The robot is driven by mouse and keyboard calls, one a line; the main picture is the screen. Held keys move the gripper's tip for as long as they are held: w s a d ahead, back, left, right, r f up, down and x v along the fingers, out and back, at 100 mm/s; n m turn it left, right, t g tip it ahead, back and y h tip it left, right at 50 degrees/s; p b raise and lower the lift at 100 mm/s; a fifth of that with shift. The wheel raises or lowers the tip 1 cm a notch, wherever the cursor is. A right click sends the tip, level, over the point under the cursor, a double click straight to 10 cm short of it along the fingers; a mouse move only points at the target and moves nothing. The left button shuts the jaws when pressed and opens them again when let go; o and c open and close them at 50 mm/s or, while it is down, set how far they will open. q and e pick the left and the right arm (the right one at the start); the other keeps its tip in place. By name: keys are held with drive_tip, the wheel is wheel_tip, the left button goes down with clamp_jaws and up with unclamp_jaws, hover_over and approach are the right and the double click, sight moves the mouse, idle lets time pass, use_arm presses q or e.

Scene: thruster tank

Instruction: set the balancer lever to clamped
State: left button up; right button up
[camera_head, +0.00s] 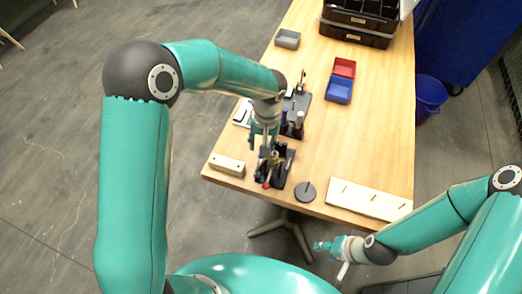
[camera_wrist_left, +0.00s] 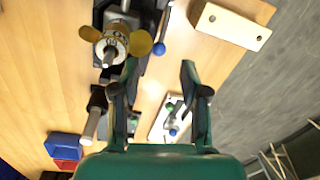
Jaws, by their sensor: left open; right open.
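The balancer (camera_head: 279,170) is a dark stand near the table's front left edge, carrying a brass propeller (camera_wrist_left: 116,41). A red knob (camera_head: 266,185) shows at its front end. A blue ball knob (camera_wrist_left: 159,48) shows at its side in the left wrist view. I cannot tell which knob belongs to the lever, or its setting. My left gripper (camera_head: 262,146) is above the balancer, partly covering it. In the left wrist view its fingers (camera_wrist_left: 158,78) are open and empty, with the blue ball just beyond them. My right gripper (camera_head: 323,246) is open and empty, off the table's front edge.
A wooden block with holes (camera_head: 227,165) lies left of the balancer, a dark disc (camera_head: 304,191) right of it. A pale pegged board (camera_head: 369,199) lies along the front edge. Behind are a dark stand (camera_head: 296,115), a blue bin (camera_head: 338,90) and a red bin (camera_head: 344,68).

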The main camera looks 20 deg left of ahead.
sight(258, 164)
use_arm(q)
drive_tip(key=shift+a+f, duration=0.2)
drive_tip(key=shift+f, duration=2.5)
clamp_jaws()
